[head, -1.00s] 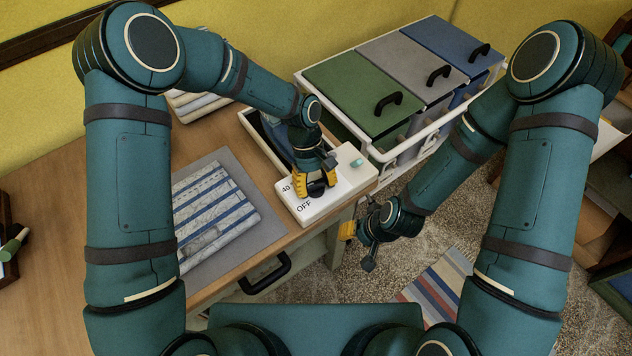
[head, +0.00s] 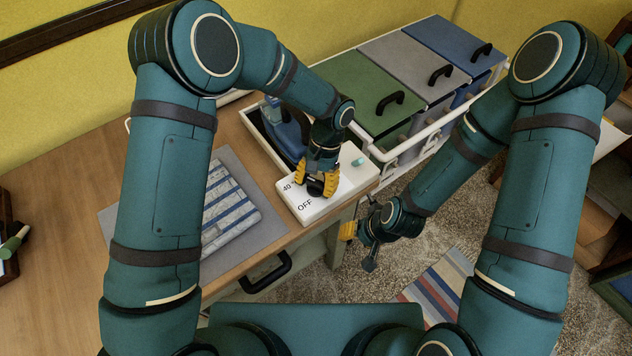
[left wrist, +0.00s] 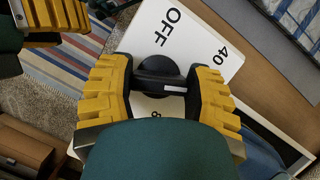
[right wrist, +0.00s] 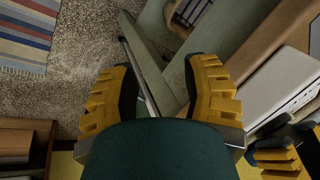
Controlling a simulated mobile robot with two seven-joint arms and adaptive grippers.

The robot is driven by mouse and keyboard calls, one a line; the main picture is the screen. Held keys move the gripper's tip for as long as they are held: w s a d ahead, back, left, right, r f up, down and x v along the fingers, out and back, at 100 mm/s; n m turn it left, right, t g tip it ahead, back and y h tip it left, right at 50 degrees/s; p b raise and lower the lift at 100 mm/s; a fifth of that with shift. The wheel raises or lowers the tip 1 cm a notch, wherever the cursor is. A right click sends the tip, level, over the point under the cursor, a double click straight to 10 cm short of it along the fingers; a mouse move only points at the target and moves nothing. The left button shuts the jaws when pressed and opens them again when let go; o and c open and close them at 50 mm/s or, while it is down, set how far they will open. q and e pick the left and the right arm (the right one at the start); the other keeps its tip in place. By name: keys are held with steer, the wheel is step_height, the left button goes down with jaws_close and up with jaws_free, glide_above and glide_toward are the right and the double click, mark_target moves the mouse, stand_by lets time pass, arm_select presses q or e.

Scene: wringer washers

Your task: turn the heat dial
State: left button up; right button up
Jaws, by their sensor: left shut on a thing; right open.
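The heat dial (head: 315,187) is a black round knob with a raised bar, on a white control box (head: 300,213) at the table's right end. The box reads "OFF" and "40"; another label, starting with "8", is partly covered. My left gripper (head: 317,180) comes down from above with its yellow fingers on both sides of the dial, shut on it. The left wrist view shows the dial (left wrist: 160,75) between the two fingers. My right gripper (right wrist: 160,95) is open and empty, low beside the table's right end.
A small teal button (head: 358,162) sits on the same box. A tray with a blue iron (head: 285,130) lies just behind. A folded striped cloth (head: 225,215) rests on a grey mat to the left. A lidded bin cart (head: 345,85) stands behind right.

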arm_select(q)
steer(key=m+t+y, duration=0.1)
steer(key=m, duration=0.2)
steer(key=m+t, duration=0.1)
steer(key=m, duration=0.2)
steer(key=shift+w+m+y, duration=0.15)
steer(key=shift+m+y, duration=0.15)
steer(key=shift+y, duration=0.1)
stand_by(0.4)
steer(key=o, duration=1.2)
steer(key=shift+b, duration=0.3)
steer(key=v, duration=1.2)
